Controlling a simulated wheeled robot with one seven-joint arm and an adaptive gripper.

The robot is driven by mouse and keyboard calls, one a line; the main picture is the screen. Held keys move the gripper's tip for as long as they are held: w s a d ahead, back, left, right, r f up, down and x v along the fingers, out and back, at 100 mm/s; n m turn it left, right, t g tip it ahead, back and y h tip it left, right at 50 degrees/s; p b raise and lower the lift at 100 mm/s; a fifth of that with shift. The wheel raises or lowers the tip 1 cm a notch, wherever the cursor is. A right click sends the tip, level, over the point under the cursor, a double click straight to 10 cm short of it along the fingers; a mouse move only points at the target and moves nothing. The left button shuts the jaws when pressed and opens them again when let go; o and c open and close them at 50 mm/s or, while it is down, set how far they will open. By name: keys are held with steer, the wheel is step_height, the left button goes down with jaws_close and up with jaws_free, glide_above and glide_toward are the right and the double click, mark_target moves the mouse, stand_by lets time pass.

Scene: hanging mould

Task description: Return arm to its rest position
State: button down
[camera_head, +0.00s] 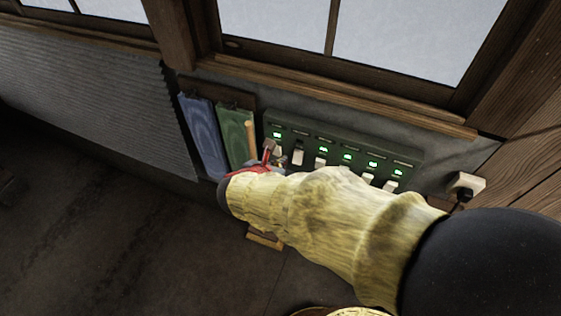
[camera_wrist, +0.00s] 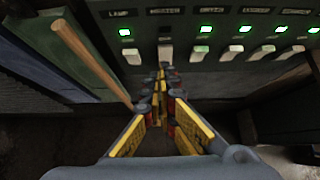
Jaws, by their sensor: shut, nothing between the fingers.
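My arm reaches in from the lower right in the head view, with a pale yellow textured link and dark joints. My gripper (camera_head: 268,154) is partly hidden behind the arm's far end, in front of the left part of a switch panel (camera_head: 345,145). In the wrist view, my gripper (camera_wrist: 163,78) has yellow and red fingers that meet at the tips. It is shut and empty, just below the panel's second switch (camera_wrist: 165,52). I cannot tell whether the tips touch the panel.
Several panel switches have lit green lamps; the second one's lamp is dark. A blue board (camera_head: 203,135) and a green board (camera_head: 236,137) hang left of the panel, with a wooden stick (camera_head: 250,139). A plug (camera_head: 465,188) sits at right. Dark floor (camera_head: 100,240) is open at lower left.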

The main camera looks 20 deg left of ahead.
stand_by(0.3)
steer(key=s+d+r+m+g+h, duration=0.15)
steer(key=s+d+m+g, duration=0.65)
steer(key=d+m, duration=0.95)
steer(key=s+d+r+m+t+y, duration=0.1)
steer(key=s+d+r+m, duration=0.3)
steer(key=d+r+m, duration=0.2)
steer(key=s+d+r+m+t+y, duration=0.1)
steer(key=s+d+r+m+t, duration=0.1)
steer(key=d+r+m, duration=0.5)
steer(key=s+d+m, duration=0.1)
steer(key=d+m, duration=0.2)
steer(key=m, duration=0.1)
steer(key=shift+s+d+t, duration=0.15)
steer(key=shift+s+t, duration=0.15)
steer(key=shift+s, duration=0.05)
